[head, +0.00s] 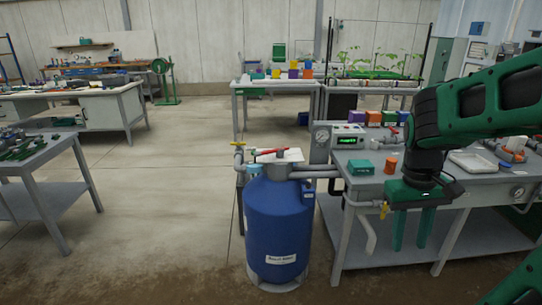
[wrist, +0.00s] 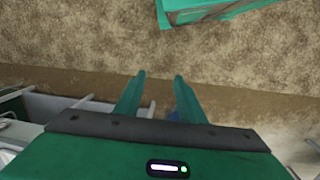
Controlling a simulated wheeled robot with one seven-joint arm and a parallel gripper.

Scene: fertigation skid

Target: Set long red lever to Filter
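A long red lever (head: 272,151) lies roughly level on top of the blue tank (head: 280,220), in front of a pale plate (head: 288,156). Any position labels there are too small to read. My gripper (head: 411,248) hangs fingers down in front of the grey bench, to the right of the tank and well apart from the lever. Its two green fingers are spread with nothing between them; the gap also shows in the wrist view (wrist: 160,76). The lever cannot be made out in the wrist view.
A grey bench (head: 355,185) with a display box (head: 348,136), a green box (head: 361,168) and an orange jar (head: 391,164) stands right of the tank. A yellow-handled valve (head: 238,144) is on the pipe left of the tank. The floor (head: 160,210) left of the tank is clear.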

